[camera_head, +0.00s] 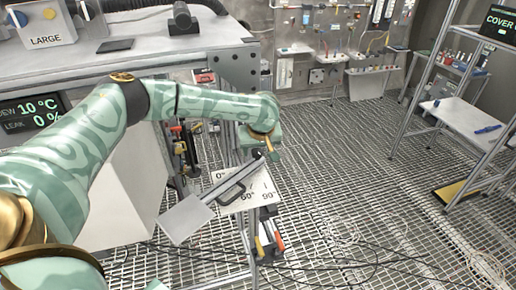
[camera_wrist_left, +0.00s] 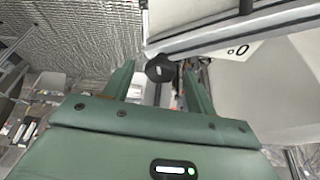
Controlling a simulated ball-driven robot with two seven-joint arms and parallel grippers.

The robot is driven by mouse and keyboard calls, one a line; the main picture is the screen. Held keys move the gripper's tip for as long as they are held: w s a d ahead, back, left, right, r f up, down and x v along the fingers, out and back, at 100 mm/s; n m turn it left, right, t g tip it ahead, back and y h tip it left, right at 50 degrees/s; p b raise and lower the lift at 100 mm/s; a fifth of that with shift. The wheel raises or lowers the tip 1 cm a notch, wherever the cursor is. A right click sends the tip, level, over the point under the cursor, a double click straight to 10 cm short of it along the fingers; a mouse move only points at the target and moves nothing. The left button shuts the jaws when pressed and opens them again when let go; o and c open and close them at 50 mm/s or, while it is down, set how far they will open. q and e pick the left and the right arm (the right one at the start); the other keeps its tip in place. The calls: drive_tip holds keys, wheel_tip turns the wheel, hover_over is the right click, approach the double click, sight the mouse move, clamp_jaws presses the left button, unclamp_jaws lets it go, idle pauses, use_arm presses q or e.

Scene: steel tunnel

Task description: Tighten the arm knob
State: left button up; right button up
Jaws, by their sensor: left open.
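The arm knob (camera_wrist_left: 160,68) is a black lobed knob. In the left wrist view it shows in the gap between the two green fingers of my left gripper (camera_wrist_left: 157,78), near their tips. I cannot tell whether either finger touches it. In the head view my left gripper (camera_head: 264,147) points down above the white angle plate (camera_head: 262,187), which is marked 0°, 60 and 90°. The knob is small and partly hidden there. A grey arm with a black handle (camera_head: 231,193) and a flat plate (camera_head: 186,218) lies across the angle plate. My right gripper is out of view.
Cables (camera_head: 330,262) run over the grated floor (camera_head: 340,160). A shelf rack (camera_head: 465,115) stands at the right; the middle floor is open.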

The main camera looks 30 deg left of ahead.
use_arm(q)
drive_tip(key=c, duration=1)
drive_tip(key=shift+m, duration=0.3)
drive_tip(key=m, duration=0.2)
drive_tip(key=m+h, duration=0.1)
drive_tip(key=m, duration=0.1)
drive_tip(key=m+t+h, duration=0.1)
drive_tip(key=m, duration=0.1)
drive_tip(key=shift+s+a, duration=0.15)
drive_tip(key=shift+a, duration=0.15)
drive_tip(key=m+h, duration=0.1)
drive_tip(key=m, duration=0.1)
drive_tip(key=m+h, duration=0.1)
drive_tip(key=m, duration=0.2)
drive_tip(key=shift+a+r, duration=0.1)
drive_tip(key=shift+a, duration=0.1)
drive_tip(key=shift+m+h, duration=0.3)
drive_tip(key=shift+m, duration=0.1)
drive_tip(key=o, duration=1)
